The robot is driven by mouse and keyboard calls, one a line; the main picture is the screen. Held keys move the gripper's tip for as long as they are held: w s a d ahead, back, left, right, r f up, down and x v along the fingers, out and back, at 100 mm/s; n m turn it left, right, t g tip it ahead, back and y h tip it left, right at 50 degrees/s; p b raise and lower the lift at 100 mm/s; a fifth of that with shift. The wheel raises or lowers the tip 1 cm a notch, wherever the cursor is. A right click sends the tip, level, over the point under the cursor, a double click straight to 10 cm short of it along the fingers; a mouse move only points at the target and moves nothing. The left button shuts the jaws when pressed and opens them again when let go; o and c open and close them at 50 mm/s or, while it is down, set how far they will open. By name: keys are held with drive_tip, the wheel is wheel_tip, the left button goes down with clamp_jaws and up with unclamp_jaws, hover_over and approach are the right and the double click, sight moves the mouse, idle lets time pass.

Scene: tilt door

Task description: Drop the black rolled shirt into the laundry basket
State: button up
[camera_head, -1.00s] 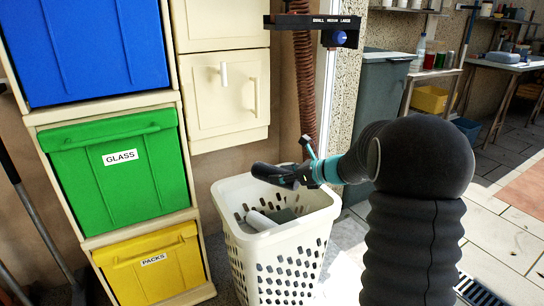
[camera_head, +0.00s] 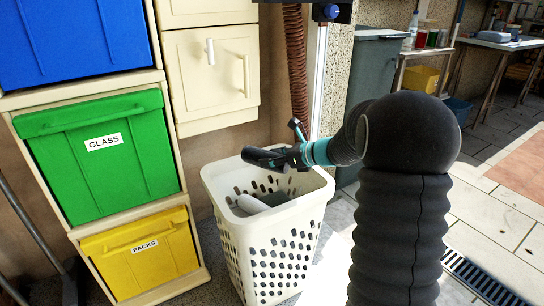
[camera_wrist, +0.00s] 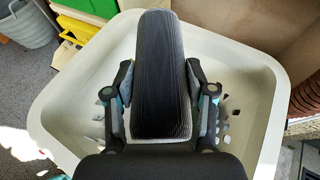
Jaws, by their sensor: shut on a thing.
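The black rolled shirt (camera_wrist: 161,75) is a dark ribbed roll in the wrist view, gripped between both fingers of my gripper (camera_wrist: 161,95). In the head view the shirt (camera_head: 262,157) sticks out to the left of my gripper (camera_head: 285,158), over the opening of the laundry basket. The laundry basket (camera_head: 265,245) is white with holes in its walls and stands upright on the floor. Its rim also surrounds the shirt in the wrist view (camera_wrist: 262,85). My gripper is shut on the shirt.
A rack with blue, green GLASS (camera_head: 100,160) and yellow PACKS (camera_head: 145,255) bins stands left of the basket. A cream cabinet (camera_head: 208,75) is behind. A brown ribbed hose (camera_head: 295,70) hangs behind the basket. A grey-green bin (camera_head: 378,85) stands at the back right.

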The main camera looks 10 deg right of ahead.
wheel_tip(320, 180, down, 10)
drive_tip(key=b, duration=0.6)
drive_tip(key=shift+r, duration=0.1)
idle(0.3)
drive_tip(key=o, duration=1.3)
wheel_tip(320, 180, up, 10)
drive_tip(key=shift+f, duration=0.1)
